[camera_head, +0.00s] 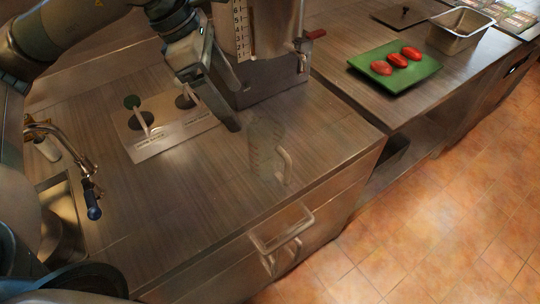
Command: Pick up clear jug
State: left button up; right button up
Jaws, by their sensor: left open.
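The clear jug (264,149) stands on the wooden-look counter (215,190) near its front right part. It is see-through and hard to outline; its pale handle (284,166) faces right, toward the counter's edge. My left gripper (230,105) comes in from the upper left, open and pointing down toward the counter. Its fingers are up and to the left of the jug in the picture, and I see no contact with it. My right gripper is not in view.
A metal container with a measuring scale (241,30) and a red-handled tap (305,50) stands behind the jug. A labelled insert with ladles (165,138) lies to the left, beside a sink faucet (72,155). A green board with red items (395,85) is at right.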

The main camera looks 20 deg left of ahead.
pick_arm(q)
jog(key=shift+s, duration=0.1)
jog(key=p, duration=0.4)
send_over(258, 136)
jog(key=s, duration=0.4)
jog(key=f, duration=1)
jog(key=shift+d, duration=0.4)
jog(key=shift+d+f, duration=0.2)
jog(key=shift+f, duration=0.45)
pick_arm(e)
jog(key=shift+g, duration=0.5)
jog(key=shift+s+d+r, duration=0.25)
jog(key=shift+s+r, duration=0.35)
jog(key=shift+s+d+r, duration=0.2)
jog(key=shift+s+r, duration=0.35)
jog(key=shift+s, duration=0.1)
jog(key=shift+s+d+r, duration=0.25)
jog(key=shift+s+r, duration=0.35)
pick_arm(q)
jog(key=shift+w+p, duration=0.1)
jog(key=shift+p, duration=0.2)
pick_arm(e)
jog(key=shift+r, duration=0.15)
